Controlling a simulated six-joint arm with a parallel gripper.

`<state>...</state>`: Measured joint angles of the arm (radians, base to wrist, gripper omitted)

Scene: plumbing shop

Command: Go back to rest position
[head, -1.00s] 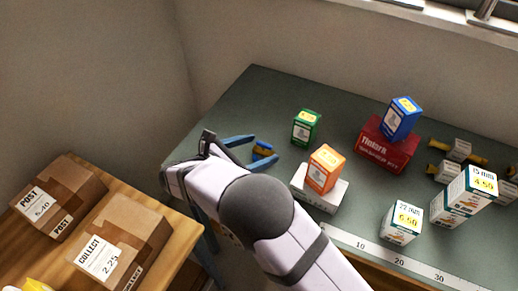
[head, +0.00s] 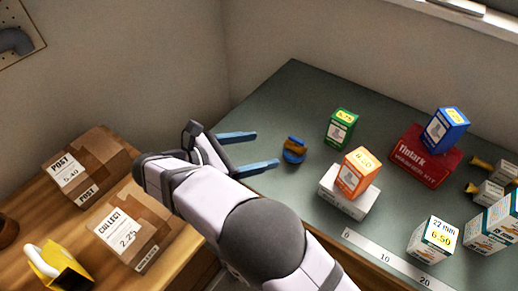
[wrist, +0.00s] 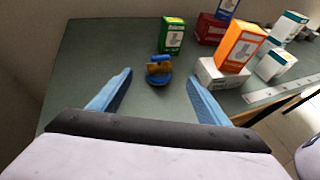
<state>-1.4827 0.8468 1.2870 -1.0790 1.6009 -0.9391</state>
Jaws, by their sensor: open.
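My gripper (head: 258,151) is open and empty, its two blue fingers spread apart over the left part of the grey-green counter (head: 285,90). A small brass and blue fitting (head: 295,149) stands on the counter a little beyond the fingertips, apart from them. In the wrist view the same fitting (wrist: 159,68) shows ahead of the gap between the fingers (wrist: 158,85).
A green box (head: 341,129), an orange box (head: 357,172) on a white box (head: 347,197), and a blue box (head: 445,129) on a red box (head: 424,156) stand right of my gripper. Cartons (head: 95,165) (head: 130,230) and a yellow item (head: 62,268) are on a wooden bench at left.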

